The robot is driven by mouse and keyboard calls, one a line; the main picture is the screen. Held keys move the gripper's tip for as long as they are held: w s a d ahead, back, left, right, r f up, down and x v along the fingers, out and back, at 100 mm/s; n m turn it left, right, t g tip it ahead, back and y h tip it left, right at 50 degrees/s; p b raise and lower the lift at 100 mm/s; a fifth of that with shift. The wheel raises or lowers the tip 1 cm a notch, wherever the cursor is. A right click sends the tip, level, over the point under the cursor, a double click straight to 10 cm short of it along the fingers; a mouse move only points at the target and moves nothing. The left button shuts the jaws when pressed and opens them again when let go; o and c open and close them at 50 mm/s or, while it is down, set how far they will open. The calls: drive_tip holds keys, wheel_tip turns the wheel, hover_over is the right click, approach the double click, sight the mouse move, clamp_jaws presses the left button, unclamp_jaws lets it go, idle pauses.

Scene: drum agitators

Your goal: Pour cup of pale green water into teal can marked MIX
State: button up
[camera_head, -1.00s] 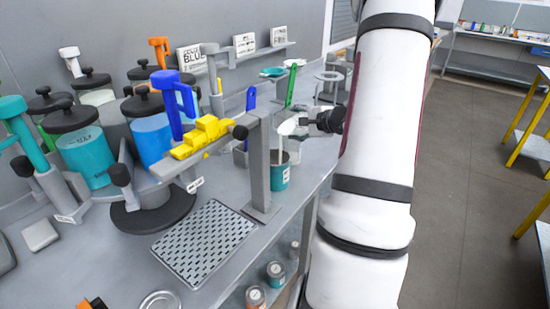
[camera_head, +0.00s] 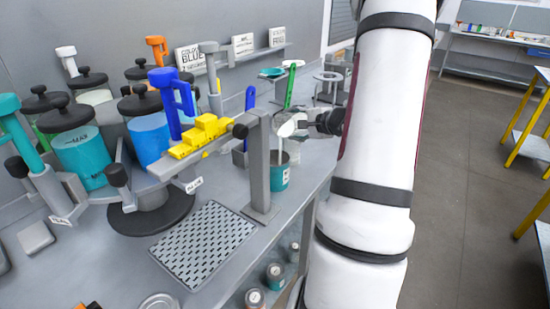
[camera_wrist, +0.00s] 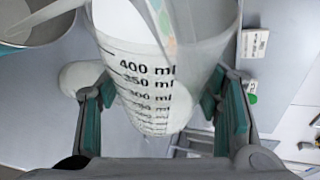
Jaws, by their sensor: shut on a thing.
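My gripper (camera_head: 318,124) is shut on a clear measuring cup (camera_head: 289,127) with black ml marks. In the wrist view the cup (camera_wrist: 150,75) sits between my teal-padded fingers, with whitish contents inside. The cup is tilted, its mouth to the left above the teal can (camera_head: 281,176), which stands on the bench with its label turned partly away. A pale strip runs from the cup's lip down to the can; I cannot tell surely whether it is liquid. The can's rim shows at the wrist view's top left (camera_wrist: 62,34). The can's level is hidden.
A grey post (camera_head: 258,165) with a yellow piece on its arm stands just left of the can. A green handle (camera_head: 290,85) and a blue handle (camera_head: 250,98) rise behind. Lidded drums (camera_head: 80,145) fill the left. A perforated mat (camera_head: 203,243) lies in front.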

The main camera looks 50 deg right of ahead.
drive_tip(key=shift+a+b, duration=0.1)
drive_tip(key=shift+b, duration=0.55)
drive_tip(key=shift+a+r+n+h+b, duration=0.5)
drive_tip(key=shift+a+n+b, duration=0.2)
drive_tip(key=shift+b, duration=1.65)
drive_tip(key=shift+a+f+n+t+h+b, duration=0.4)
drive_tip(key=shift+n+h+b, duration=0.35)
drive_tip(key=shift+b, duration=3.7)
drive_tip(key=p, duration=0.2)
drive_tip(key=r+y+p, duration=0.1)
drive_tip(key=p, duration=0.1)
drive_tip(key=shift+s+d+m+p, duration=0.25)
drive_tip(key=shift+d+m+p, duration=0.05)
drive_tip(key=shift+m+p, duration=0.1)
drive_tip(key=p, duration=0.4)
drive_tip(key=shift+d+r+m+y, duration=0.15)
drive_tip(key=shift+r+m+y, duration=0.1)
drive_tip(key=shift+m, duration=0.1)
drive_tip(key=shift+d+f+g+p, duration=0.15)
drive_tip(key=shift+g+p, duration=0.15)
drive_tip(key=shift+p, duration=0.45)
drive_tip(key=shift+w+f, duration=0.2)
drive_tip(key=shift+f, duration=0.1)
drive_tip(key=shift+d, duration=0.1)
drive_tip(key=shift+p, duration=0.55)
